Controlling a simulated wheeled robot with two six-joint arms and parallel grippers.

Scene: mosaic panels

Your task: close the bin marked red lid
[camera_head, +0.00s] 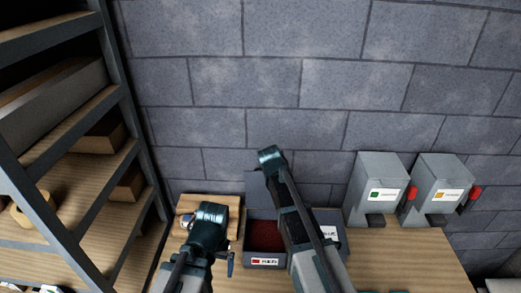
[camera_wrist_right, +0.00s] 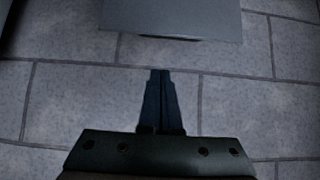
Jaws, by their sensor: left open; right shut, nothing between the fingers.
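The bin marked red (camera_head: 265,262) stands on the bench, with a red-marked label on its front and dark red contents showing inside. It is open, and a dark grey panel (camera_head: 254,188), seemingly its lid, stands up behind it. My right arm crosses in front of the bin and hides part of it. My right gripper (camera_wrist_right: 160,76) is shut and empty in the right wrist view, before the block wall, below a flat grey panel (camera_wrist_right: 172,20). I cannot tell whether they touch. My left gripper (camera_head: 209,222) is left of the bin; its fingers are hard to make out.
A wooden board (camera_head: 225,201) lies behind my left gripper. A shelf rack (camera_head: 125,120) rises at the left. The block wall (camera_head: 270,75) closes the back.

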